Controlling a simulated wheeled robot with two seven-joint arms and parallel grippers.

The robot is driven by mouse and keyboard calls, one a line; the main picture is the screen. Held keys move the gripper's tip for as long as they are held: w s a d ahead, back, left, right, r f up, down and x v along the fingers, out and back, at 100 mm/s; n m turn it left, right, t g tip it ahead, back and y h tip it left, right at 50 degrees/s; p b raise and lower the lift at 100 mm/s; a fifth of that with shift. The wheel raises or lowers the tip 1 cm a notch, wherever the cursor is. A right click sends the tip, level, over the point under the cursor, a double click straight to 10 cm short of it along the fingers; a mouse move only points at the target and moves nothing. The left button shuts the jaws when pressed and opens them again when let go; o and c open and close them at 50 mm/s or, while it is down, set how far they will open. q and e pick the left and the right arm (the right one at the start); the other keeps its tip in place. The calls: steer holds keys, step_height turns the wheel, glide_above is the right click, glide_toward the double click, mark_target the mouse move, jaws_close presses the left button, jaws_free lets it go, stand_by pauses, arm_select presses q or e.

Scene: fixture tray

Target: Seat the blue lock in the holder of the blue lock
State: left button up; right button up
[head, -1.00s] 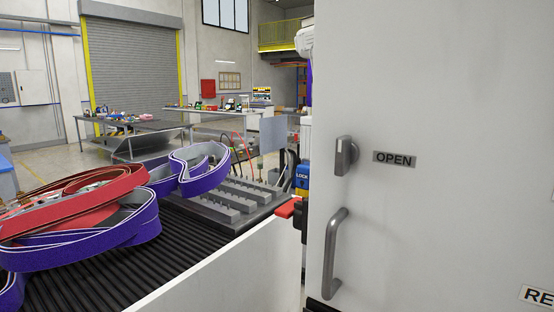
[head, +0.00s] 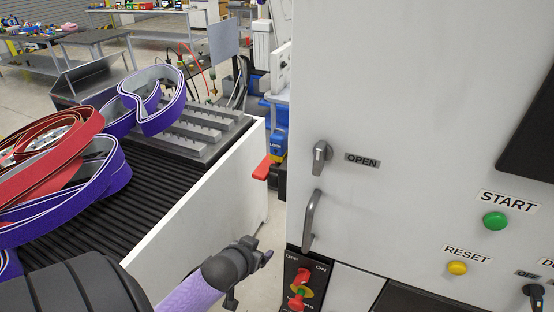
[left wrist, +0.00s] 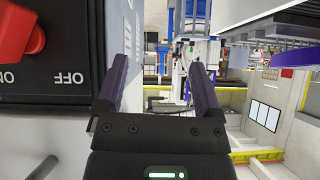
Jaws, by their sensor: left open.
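A blue block (head: 278,144), partly hidden by the white cabinet's edge, shows in the head view beside a red lever (head: 262,167). A second ago its face read LOCK. I cannot tell whether it sits in a holder, and no separate holder is clear. My left gripper (head: 264,257) is low in front of the cabinet, well below and apart from the blue block. In the left wrist view its two fingers (left wrist: 155,75) are spread, with nothing between them. My right gripper is in neither view.
The white cabinet (head: 400,80) fills the right, with a door handle (head: 311,220) and a red switch (head: 302,277) close to my left gripper. At left, a ribbed conveyor (head: 165,205) carries purple and red belts (head: 75,175) and a grey fixture tray (head: 205,150).

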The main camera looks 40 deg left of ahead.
mark_target(276, 144)
arm_select(q)
step_height(276, 144, up, 25)
steer(key=w+t+y+p, duration=0.1)
steer(key=w+t+p, duration=0.25)
steer(key=p, duration=0.35)
steer(key=shift+n+t, duration=0.25)
steer(key=shift+n, duration=0.15)
steer(key=x, duration=0.9)
steer(key=shift+w+a, duration=0.25)
steer(key=shift+a, duration=0.1)
steer(key=shift+s, duration=0.1)
steer(key=shift+c, duration=0.8)
jaws_close()
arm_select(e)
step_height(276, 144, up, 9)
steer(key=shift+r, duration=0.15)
